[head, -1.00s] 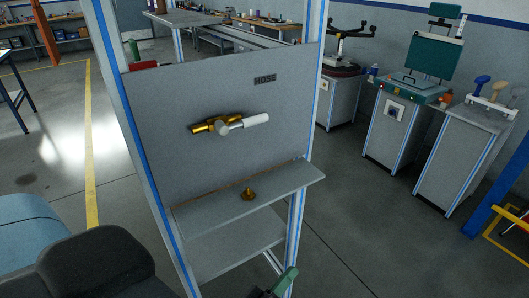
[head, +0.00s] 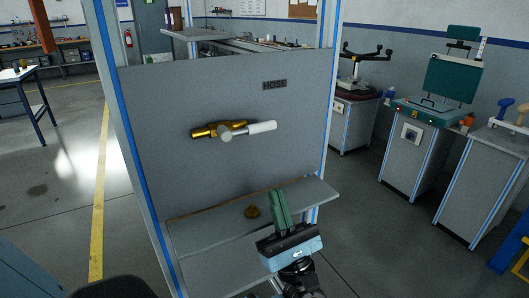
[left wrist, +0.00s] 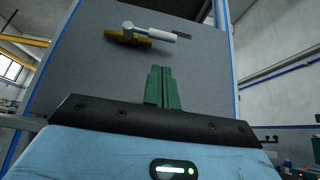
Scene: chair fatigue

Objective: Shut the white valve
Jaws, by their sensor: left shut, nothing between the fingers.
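The valve has a white lever handle (head: 262,127) on a brass body (head: 205,131), mounted on the upright grey panel (head: 170,170) under a "HOSE" label. The handle points right, roughly in line with the brass body. My left gripper (head: 278,197) has green fingers and is in front of the shelf, below and a little right of the handle, apart from it. In the left wrist view its fingers (left wrist: 157,75) are together and empty, with the white handle (left wrist: 155,33) and brass body (left wrist: 118,34) above them. My right gripper is not in view.
Blue-edged posts frame the panel. Grey cabinets with equipment (head: 410,155) stand to the right. Open floor lies on both sides.

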